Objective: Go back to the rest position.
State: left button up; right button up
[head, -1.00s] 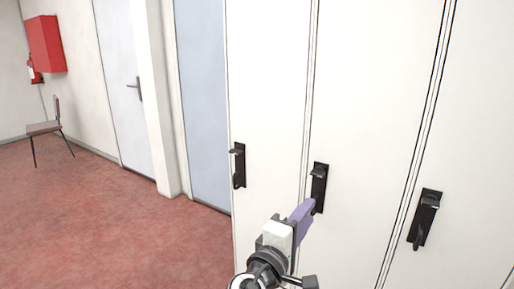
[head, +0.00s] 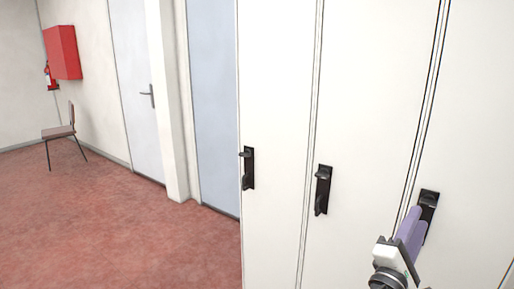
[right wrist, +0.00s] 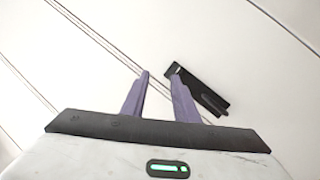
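My right gripper (head: 418,214) is at the lower right of the head view, in front of the cabinet front. Its purple fingers overlap the right black door handle (head: 429,201) in that view. In the right wrist view my right gripper (right wrist: 159,73) has its fingertips apart with nothing between them. A black handle (right wrist: 200,90) lies beyond and to the right of the fingers there, and I see no grip on it. My left gripper is in neither view.
Tall white cabinet doors (head: 375,100) fill the right side, close to my right gripper. Two more black handles show, a middle one (head: 323,189) and a left one (head: 248,168). Open red floor (head: 110,220) lies at left, with a chair (head: 60,132) farther back.

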jog(key=s+d+r+n+h, duration=0.2)
jog(key=d+r, duration=0.2)
jog(key=d, duration=0.5)
jog(key=s+a+f+m+g+y, duration=0.15)
jog(key=s+f+y, duration=0.3)
jog(key=f, duration=0.75)
jog(key=s+a+f+m+g+y, duration=0.1)
jog(key=s+a+f+g+y, duration=0.25)
jog(key=f, duration=0.75)
jog(key=s+a+f+m+y, duration=0.15)
jog(key=s+f+y, duration=0.4)
jog(key=f, duration=0.65)
jog(key=s+a+f+m+g+y, duration=0.25)
jog(key=s+a, duration=0.25)
jog(key=s, duration=0.3)
jog(key=s+a+f+m+g+y, duration=0.1)
jog(key=s+a+f+m+y, duration=0.3)
jog(key=s, duration=0.5)
jog(key=a+m+t, duration=0.1)
jog(key=a+m, duration=0.2)
jog(key=a, duration=1)
jog(key=shift+w+r+m, duration=0.3)
jog(key=shift+w+m, duration=0.05)
jog(key=shift+w, duration=0.1)
